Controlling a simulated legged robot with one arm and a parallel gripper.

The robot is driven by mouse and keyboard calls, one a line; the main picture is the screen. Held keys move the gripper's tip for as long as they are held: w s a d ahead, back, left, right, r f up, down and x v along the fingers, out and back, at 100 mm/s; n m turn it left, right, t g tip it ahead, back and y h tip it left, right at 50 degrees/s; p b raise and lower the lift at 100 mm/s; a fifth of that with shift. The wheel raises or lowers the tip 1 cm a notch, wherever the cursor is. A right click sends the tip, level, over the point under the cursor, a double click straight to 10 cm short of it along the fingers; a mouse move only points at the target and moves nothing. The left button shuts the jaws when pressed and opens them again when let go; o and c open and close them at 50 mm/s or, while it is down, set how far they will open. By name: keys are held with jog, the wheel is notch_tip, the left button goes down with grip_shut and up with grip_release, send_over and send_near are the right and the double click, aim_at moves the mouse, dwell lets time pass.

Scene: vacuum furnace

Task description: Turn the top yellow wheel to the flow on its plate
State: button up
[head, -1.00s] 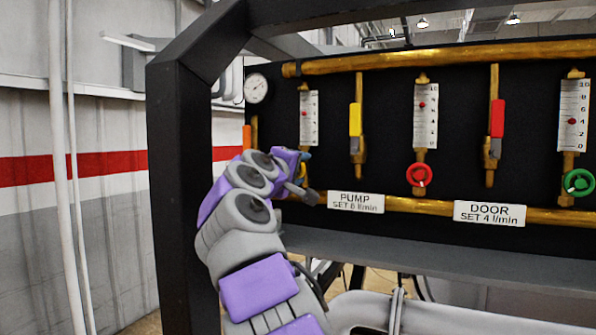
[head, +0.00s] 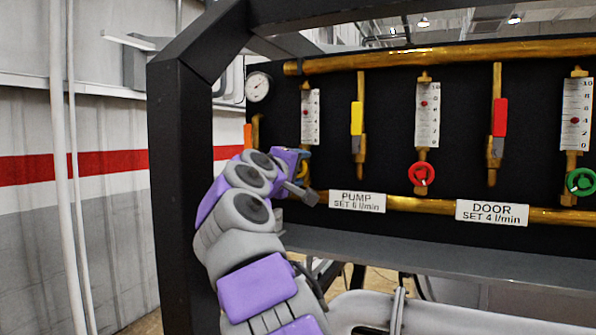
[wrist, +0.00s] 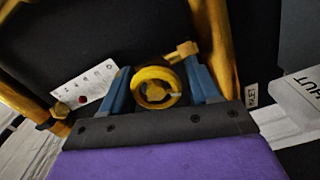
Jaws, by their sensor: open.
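The yellow wheel (wrist: 155,88) sits between the two blue fingers of my open gripper (wrist: 159,76) in the wrist view. The fingers stand on either side of it, and I cannot tell whether they touch it. In the head view my gripper (head: 301,163) hides most of the yellow wheel. Above it a white flow scale (head: 310,128) carries a red float a little above mid-scale. The scale also shows tilted in the wrist view (wrist: 98,78). The plate (head: 357,202) to the lower right reads PUMP, SET 6 l/min.
A red wheel (head: 421,174) and a green wheel (head: 580,182) sit farther right under their own scales. Yellow (head: 356,118) and red (head: 500,116) lever handles hang between. A DOOR plate (head: 492,212) is below. A black frame post (head: 178,190) stands left of my arm.

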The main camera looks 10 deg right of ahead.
jog(key=b+v, duration=0.1)
jog(key=v, duration=1.6)
jog(key=shift+w, duration=0.1)
